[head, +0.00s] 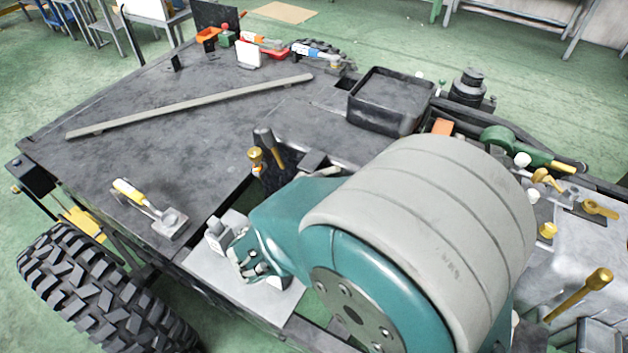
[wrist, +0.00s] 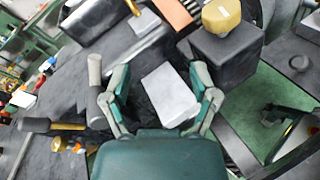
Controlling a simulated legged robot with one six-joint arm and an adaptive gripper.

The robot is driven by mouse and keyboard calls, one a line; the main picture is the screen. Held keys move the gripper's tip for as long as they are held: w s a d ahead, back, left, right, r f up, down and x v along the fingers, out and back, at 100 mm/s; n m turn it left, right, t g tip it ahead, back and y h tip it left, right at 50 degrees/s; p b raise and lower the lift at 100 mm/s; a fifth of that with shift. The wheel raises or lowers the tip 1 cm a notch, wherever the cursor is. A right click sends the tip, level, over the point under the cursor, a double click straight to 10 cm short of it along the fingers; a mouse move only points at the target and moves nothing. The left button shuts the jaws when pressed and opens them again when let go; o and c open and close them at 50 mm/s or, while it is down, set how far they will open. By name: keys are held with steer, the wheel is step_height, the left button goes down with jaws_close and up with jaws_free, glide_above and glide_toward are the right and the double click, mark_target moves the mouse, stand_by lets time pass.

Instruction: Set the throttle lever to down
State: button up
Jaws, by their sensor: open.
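Which part is the throttle lever, I cannot tell. In the wrist view, my gripper (wrist: 165,98) is open, its two teal and grey fingers on either side of a pale grey block (wrist: 168,92); contact is unclear. A dark-tipped lever with a gold shaft (wrist: 68,126) points in from the left. A grey rounded handle (wrist: 95,75) stands beside the left finger. In the head view, dark levers with brass parts (head: 270,150) rise near the chassis middle, beyond my arm. A yellow-handled lever (head: 130,191) lies on the left deck. My arm hides much of the gripper's surroundings there.
In the head view, an open black tray (head: 352,98) stands at the back, and a long grey bar (head: 190,105) lies on the deck. A green lever (head: 515,146) and brass handles (head: 598,280) are at right. In the wrist view, a yellow knob (wrist: 221,15) tops a dark box (wrist: 225,58).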

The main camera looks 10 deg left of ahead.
steer(key=s+a+f+n+t+y, duration=0.25)
steer(key=a+n+t+y, duration=0.2)
steer(key=a+n, duration=0.4)
steer(key=shift+m+t, duration=0.25)
steer(key=shift+m, duration=0.7)
steer(key=x, duration=0.3)
steer(key=a+x, duration=0.1)
steer(key=x, duration=0.3)
steer(key=f+x, duration=0.1)
steer(key=x, duration=0.2)
steer(key=shift+w+a, duration=0.2)
steer(key=shift+w, duration=0.25)
jaws_close()
